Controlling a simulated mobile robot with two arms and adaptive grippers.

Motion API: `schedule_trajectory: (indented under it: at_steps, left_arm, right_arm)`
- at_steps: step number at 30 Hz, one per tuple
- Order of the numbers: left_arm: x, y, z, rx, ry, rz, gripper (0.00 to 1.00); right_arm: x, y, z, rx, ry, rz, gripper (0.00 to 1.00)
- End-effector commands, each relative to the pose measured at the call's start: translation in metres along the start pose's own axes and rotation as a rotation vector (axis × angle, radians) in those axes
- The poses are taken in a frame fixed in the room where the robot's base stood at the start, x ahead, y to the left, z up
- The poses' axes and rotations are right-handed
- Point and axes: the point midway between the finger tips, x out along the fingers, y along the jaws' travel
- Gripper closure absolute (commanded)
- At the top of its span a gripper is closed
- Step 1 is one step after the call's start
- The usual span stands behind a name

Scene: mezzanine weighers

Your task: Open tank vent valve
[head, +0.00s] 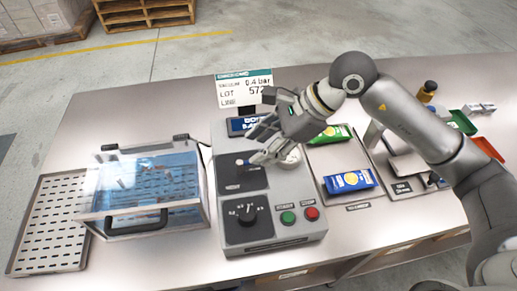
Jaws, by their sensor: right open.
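A grey control console (270,235) stands mid-table. I cannot tell the handle's exact setting. My right gripper (254,147) reaches in from the right and is open, its fingers pointing left, close to the handle. I cannot tell whether they touch it. A clear tank (205,205) with bluish contents stands left of the console, with a dark handle (136,224) on its front. My left gripper is not in view.
The console also has a black dial (247,215), a green button (288,217), a red button (311,214) and a partly hidden round gauge (291,158). A sign (243,90) stands behind. A slotted tray (50,215) lies left; blue (350,181) and green packets lie right.

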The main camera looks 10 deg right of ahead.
Motion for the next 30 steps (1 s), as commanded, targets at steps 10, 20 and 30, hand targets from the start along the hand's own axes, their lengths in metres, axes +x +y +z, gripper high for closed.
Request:
schedule_trajectory:
  at_steps: [10,20,30]
  left_arm:
    - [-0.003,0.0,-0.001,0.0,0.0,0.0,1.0]
    - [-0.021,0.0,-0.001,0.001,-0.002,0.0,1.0]
    - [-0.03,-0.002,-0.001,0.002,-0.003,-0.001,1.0]
  right_arm:
    - [-0.018,-0.019,-0.053,-0.041,0.252,-0.036,0.58]
    - [0.039,-0.02,-0.064,-0.039,0.246,-0.033,0.58]
    - [0.078,-0.022,-0.075,-0.041,0.246,-0.036,0.58]
